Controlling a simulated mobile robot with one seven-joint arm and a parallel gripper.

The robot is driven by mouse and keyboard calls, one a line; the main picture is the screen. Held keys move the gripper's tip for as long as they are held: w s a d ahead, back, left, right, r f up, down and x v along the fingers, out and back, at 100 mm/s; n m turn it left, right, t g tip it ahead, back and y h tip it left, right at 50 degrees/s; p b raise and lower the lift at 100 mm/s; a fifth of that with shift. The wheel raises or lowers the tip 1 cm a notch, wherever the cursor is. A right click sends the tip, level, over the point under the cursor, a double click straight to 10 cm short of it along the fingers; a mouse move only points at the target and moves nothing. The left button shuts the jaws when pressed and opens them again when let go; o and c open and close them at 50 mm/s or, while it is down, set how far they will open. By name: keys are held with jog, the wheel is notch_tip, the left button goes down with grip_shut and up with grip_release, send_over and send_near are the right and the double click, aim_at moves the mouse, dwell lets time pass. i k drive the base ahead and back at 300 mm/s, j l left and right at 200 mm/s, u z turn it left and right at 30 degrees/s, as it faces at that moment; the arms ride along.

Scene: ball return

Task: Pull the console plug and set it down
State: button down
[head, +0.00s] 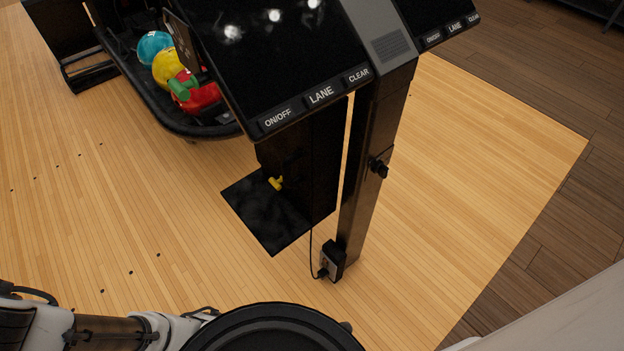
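The console (290,50) stands on a dark post with a black screen and buttons marked ON/OFF, LANE and CLEAR. At the foot of the post is a small outlet box (334,256). A black plug (323,273) sits at its lower front, apparently in the socket. A thin black cord (311,250) runs from the plug up behind the dark cabinet. My arm shows only in part at the lower left, and my gripper is not in view.
A ball return tray (185,129) holds teal, yellow and red balls, with a green object by them. A dark cabinet with a yellow handle (276,183) stands left of the post, above a black floor panel (272,238). A black fitting (378,168) juts from the post. Open wooden floor lies right.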

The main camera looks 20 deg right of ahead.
aim_at(322, 273)
jog(key=k+l+z, duration=0.1)
jog(key=k, duration=0.3)
jog(key=k+l+z, duration=0.1)
jog(key=k, duration=0.25)
jog(key=k+l+z, duration=0.1)
jog(key=k+l, duration=0.15)
jog(key=k, duration=0.1)
